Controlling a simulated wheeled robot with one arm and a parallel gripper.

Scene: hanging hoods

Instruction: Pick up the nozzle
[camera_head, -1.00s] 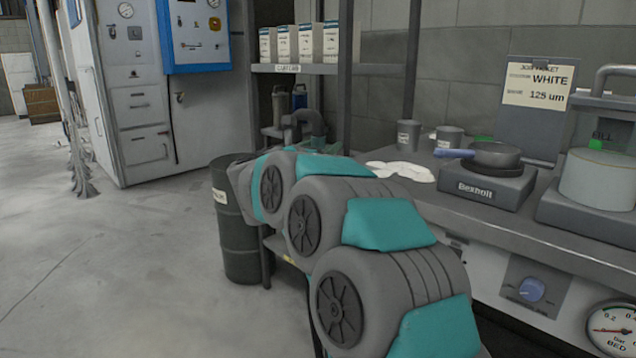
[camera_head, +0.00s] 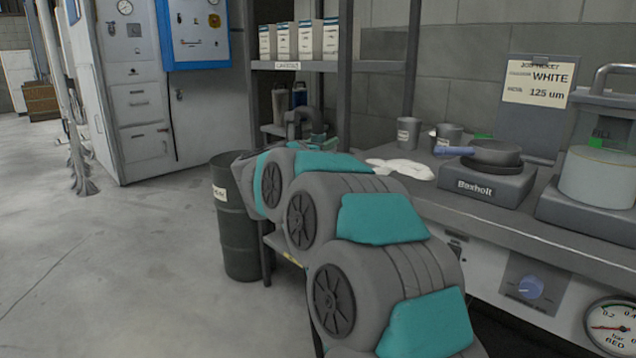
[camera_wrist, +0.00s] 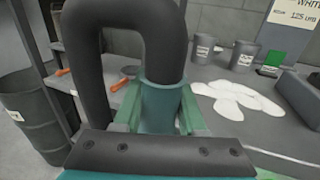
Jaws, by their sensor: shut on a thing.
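The nozzle appears to be the teal-green flared piece (camera_wrist: 163,96) in the wrist view, with a thick dark hose (camera_wrist: 118,12) arching up from it and down to the left. In the head view the dark bend (camera_head: 303,118) shows behind my arm. My gripper (camera_wrist: 160,122) has its green fingers on either side of the teal piece, shut on it. The lower end of the nozzle is hidden by the dark bar of my gripper.
A dark drum (camera_head: 236,235) stands left of my arm. Shelf posts rise behind. Open floor lies to the left.

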